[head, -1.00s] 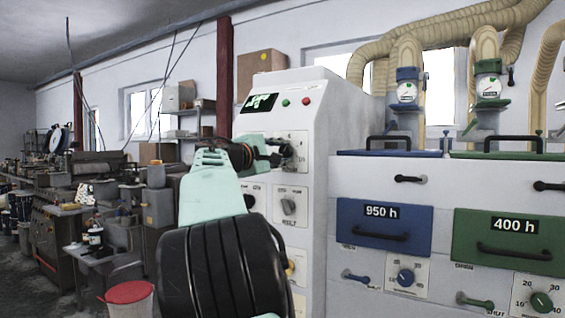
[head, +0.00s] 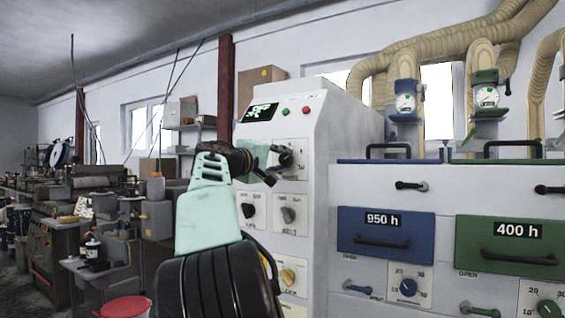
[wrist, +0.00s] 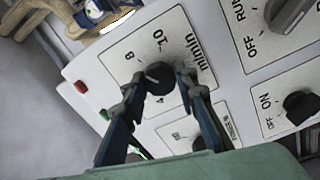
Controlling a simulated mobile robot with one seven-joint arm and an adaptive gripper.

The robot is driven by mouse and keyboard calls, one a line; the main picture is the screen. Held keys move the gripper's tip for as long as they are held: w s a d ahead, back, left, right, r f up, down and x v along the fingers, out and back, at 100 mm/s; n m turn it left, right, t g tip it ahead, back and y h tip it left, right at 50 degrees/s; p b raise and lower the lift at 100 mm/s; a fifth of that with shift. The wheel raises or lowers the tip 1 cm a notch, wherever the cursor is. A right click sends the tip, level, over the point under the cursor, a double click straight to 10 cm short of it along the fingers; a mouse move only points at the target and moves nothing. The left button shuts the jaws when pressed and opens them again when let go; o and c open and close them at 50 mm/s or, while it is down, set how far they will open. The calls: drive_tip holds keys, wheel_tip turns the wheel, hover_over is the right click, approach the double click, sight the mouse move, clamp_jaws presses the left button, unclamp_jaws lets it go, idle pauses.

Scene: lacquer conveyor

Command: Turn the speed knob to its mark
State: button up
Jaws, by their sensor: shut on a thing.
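The speed knob (wrist: 159,79) is a small black round knob on a white dial plate (wrist: 180,28) marked 8, 10 and m/min in the wrist view. A pale line on the knob points toward the left of the picture. My gripper (wrist: 160,86) has one finger on each side of the knob and is shut on it. In the head view the knob (head: 286,158) shows at the upper right of the white cabinet's front, partly behind my gripper (head: 271,166). I cannot make out a separate target mark.
Blue (head: 350,245) and green (head: 480,263) drawers stand to the right.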

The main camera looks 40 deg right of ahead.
drive_tip(key=o, duration=1.2)
drive_tip(key=shift+c, duration=0.2)
drive_tip(key=v, duration=1.2)
drive_tip(key=shift+f, duration=0.15)
